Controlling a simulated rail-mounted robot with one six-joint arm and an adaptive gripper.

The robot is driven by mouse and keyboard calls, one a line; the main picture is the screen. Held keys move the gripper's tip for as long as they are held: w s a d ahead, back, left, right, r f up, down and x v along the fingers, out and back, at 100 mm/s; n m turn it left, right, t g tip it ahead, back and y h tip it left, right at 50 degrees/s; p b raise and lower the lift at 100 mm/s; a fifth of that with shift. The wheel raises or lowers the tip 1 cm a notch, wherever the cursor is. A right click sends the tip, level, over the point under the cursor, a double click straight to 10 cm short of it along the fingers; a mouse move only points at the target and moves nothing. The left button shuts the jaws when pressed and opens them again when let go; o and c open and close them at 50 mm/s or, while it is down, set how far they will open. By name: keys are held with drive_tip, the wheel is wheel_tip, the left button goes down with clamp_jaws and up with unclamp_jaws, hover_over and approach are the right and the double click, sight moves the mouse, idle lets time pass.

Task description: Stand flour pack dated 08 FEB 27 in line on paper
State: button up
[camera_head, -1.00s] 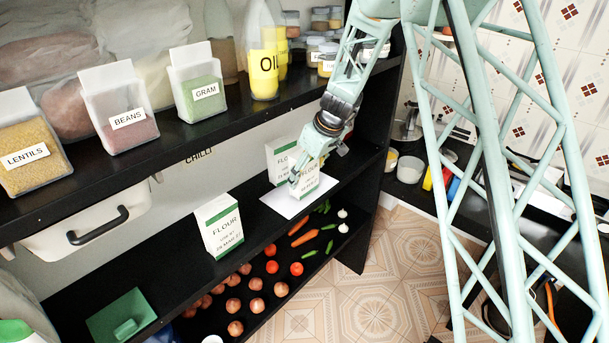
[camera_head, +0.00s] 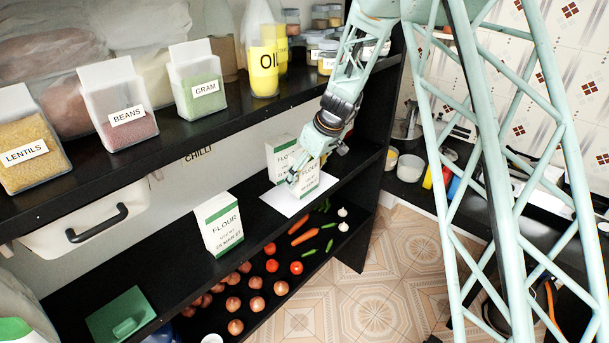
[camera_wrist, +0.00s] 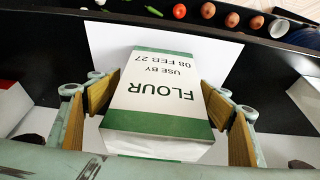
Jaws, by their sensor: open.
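The flour pack dated 08 FEB 27 (camera_wrist: 160,95) is white with green bands. In the wrist view its label reads upside down, between my open fingers (camera_wrist: 165,105), with a gap showing on each side. In the head view the pack (camera_head: 310,182) stands on the white paper (camera_head: 284,203) on the middle shelf, with my gripper (camera_head: 303,172) around its top. The paper also shows in the wrist view (camera_wrist: 215,52). A second flour pack (camera_head: 279,155) stands just behind it, its date unreadable. A third flour pack (camera_head: 220,226), apparently dated 29 MAR 27, stands to the left.
The upper shelf holds lentils (camera_head: 32,150), beans (camera_head: 118,110), gram (camera_head: 198,85) and oil (camera_head: 263,60). The shelf's black upright (camera_head: 378,150) is close on the right. Vegetables (camera_head: 300,240) lie on the shelf below. A green dustpan-like item (camera_head: 120,312) is at lower left.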

sight(311, 160)
drive_tip(key=shift+r, duration=0.2)
drive_tip(key=shift+d+r, duration=0.1)
drive_tip(key=shift+r, duration=0.1)
drive_tip(key=shift+v, duration=3.5)
